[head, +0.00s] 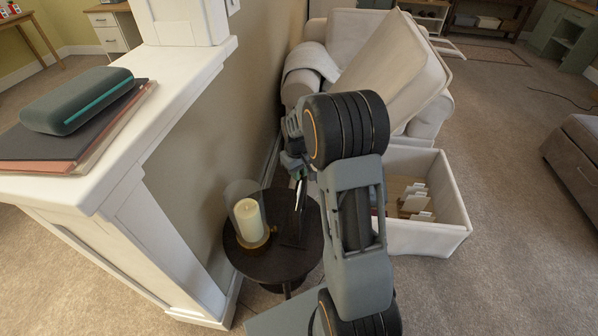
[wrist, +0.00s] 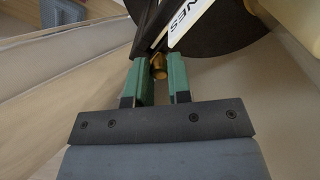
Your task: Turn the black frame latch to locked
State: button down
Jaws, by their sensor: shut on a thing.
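A black frame (head: 293,228) stands on a small round dark table, seen nearly edge-on in the head view. In the wrist view, part of the black frame (wrist: 148,28) shows at the top, beside a white strip with dark letters. A small brass-coloured latch piece (wrist: 159,69) sits between the green fingers of my gripper (wrist: 161,66). My gripper is shut on this latch. In the head view my gripper (head: 298,172) is at the frame's top, partly hidden by my arm. I cannot tell the latch's turned position.
A candle in a glass holder (head: 249,220) stands close left of the frame on the round table (head: 256,268). A white half-wall (head: 135,160) is at the left. A white bin (head: 430,236) and an armchair (head: 390,70) are right and behind. Open carpet lies right.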

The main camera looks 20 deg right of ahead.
jog(key=shift+m, duration=0.3)
jog(key=m+p, duration=0.1)
jog(key=m, duration=0.3)
jog(key=shift+r, duration=0.1)
jog(key=m, duration=0.4)
jog(key=shift+p, duration=0.4)
jog(key=m, duration=0.5)
jog(key=shift+w+g+p, duration=0.1)
jog(key=shift+g+p, duration=0.2)
jog(key=shift+m, duration=2.3)
jog(key=c, duration=1.1)
grip_release()
jog(key=shift+o, duration=0.2)
